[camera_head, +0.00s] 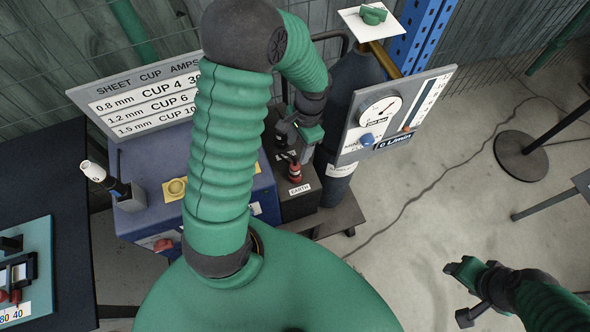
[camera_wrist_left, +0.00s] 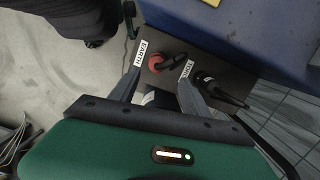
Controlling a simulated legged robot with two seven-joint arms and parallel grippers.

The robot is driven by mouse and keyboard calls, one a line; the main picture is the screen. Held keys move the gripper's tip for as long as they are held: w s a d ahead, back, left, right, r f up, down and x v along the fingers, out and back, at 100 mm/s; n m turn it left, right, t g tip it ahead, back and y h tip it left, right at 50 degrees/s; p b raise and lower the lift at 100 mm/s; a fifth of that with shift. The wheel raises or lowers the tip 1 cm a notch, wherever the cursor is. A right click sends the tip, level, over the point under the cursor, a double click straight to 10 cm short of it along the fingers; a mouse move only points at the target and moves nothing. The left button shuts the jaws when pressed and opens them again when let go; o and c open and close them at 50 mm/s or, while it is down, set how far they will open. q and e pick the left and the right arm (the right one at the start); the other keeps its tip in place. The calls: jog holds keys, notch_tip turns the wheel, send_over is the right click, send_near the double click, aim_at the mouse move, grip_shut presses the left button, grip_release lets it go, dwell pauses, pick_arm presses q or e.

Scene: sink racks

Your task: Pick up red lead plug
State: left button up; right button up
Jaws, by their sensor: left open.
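The red lead plug (camera_head: 295,172) sits on the dark box by the EARTH label in the head view. In the left wrist view the red plug (camera_wrist_left: 157,63) shows beyond and between my fingertips, with a dark lead at its right side. My left gripper (camera_head: 299,135) is above the plug, pointing down at the box. In the wrist view the left gripper (camera_wrist_left: 157,80) has its fingers apart, with nothing seen held between them. Whether the fingers touch the plug is not clear. My right gripper (camera_head: 466,290) is low at the right, away from the box.
A black plug (camera_wrist_left: 206,79) by the TORCH label is close to my right-hand finger in the wrist view. A gauge panel (camera_head: 385,118) and dark cylinder (camera_head: 337,185) stand right of the box. A blue machine (camera_head: 160,165) is left of it. Floor at right is mostly open.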

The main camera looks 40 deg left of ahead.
aim_at(295, 164)
pick_arm(q)
jog(key=f, duration=0.4)
jog(key=s+f, duration=0.1)
jog(key=f, duration=0.1)
jog(key=shift+f, duration=0.25)
jog(key=f, duration=0.2)
jog(key=s+f, duration=0.1)
jog(key=f, duration=0.1)
jog(key=shift+f, duration=0.55)
jog(key=shift+r, duration=0.1)
grip_shut()
